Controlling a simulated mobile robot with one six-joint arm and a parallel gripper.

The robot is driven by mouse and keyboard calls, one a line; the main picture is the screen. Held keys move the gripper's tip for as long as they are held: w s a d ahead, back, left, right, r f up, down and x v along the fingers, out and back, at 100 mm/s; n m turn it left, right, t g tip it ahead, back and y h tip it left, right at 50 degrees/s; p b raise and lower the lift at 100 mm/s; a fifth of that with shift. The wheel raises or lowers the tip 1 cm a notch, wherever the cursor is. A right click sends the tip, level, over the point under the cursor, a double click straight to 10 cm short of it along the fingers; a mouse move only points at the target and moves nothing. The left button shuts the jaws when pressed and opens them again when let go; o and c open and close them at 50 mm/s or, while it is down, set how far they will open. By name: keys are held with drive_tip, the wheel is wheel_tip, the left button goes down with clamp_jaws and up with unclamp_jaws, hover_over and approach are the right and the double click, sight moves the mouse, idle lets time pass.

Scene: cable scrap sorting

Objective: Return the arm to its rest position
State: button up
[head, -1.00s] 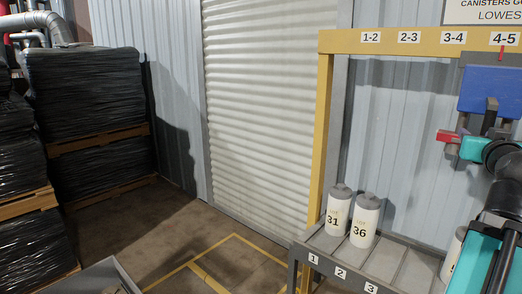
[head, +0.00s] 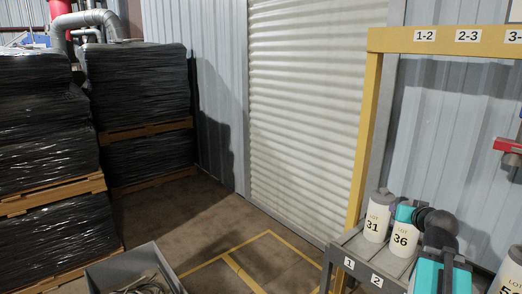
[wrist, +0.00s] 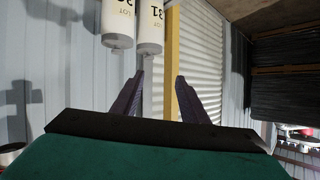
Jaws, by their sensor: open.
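My gripper (wrist: 160,76) is open and empty in the wrist view, its two dark fingers spread apart. The head view shows teal and black parts of my arm at the lower right, beside the canisters; I cannot make out the fingers there. White canister 31 (head: 377,215) and canister 36 (head: 403,240) stand upright with grey lids on the grey rack (head: 352,247). In the wrist view both canisters appear upside down, 31 (wrist: 151,25) and its neighbour (wrist: 116,22), apart from the fingers.
Another white canister (head: 512,272) is cut off at the lower right. A yellow frame (head: 366,120) with number labels rises over the rack. A grey bin (head: 104,275) holds cable scrap. Black-wrapped pallets (head: 45,140) stand at left. Floor before the shutter (head: 290,120) is clear.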

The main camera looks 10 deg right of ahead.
drive_tip(key=w+a+f+n+g+y, duration=0.1)
drive_tip(key=w+a+f+g+y, duration=0.15)
drive_tip(key=a+f, duration=0.7)
drive_tip(key=w+a+f+n+g+y, duration=0.1)
drive_tip(key=w+a+f+y, duration=0.15)
drive_tip(key=a+f, duration=0.75)
drive_tip(key=s+a+f+n+g, duration=0.1)
drive_tip(key=s+a+f, duration=0.1)
drive_tip(key=a+f, duration=0.35)
drive_tip(key=s+a+f+g+y, duration=0.1)
drive_tip(key=s+a+f+g, duration=0.15)
drive_tip(key=f, duration=0.65)
drive_tip(key=s+a+f+n+g, duration=0.1)
drive_tip(key=s+a+f, duration=0.1)
drive_tip(key=a+f, duration=0.45)
drive_tip(key=s+a+f+n+g, duration=0.15)
drive_tip(key=s+a+f, duration=0.25)
drive_tip(key=s+f, duration=0.4)
drive_tip(key=s+a+f+n+g, duration=0.1)
drive_tip(key=s+a+f+g, duration=0.3)
drive_tip(key=s+f, duration=0.45)
drive_tip(key=s+f+g, duration=0.2)
drive_tip(key=s, duration=0.5)
drive_tip(key=s+f+g+h, duration=0.1)
drive_tip(key=s+f+g, duration=0.1)
drive_tip(key=s, duration=0.6)
drive_tip(key=shift+s+f+m, duration=0.25)
drive_tip(key=shift+f+m, duration=0.2)
drive_tip(key=shift+f, duration=0.05)
drive_tip(key=shift+d, duration=0.1)
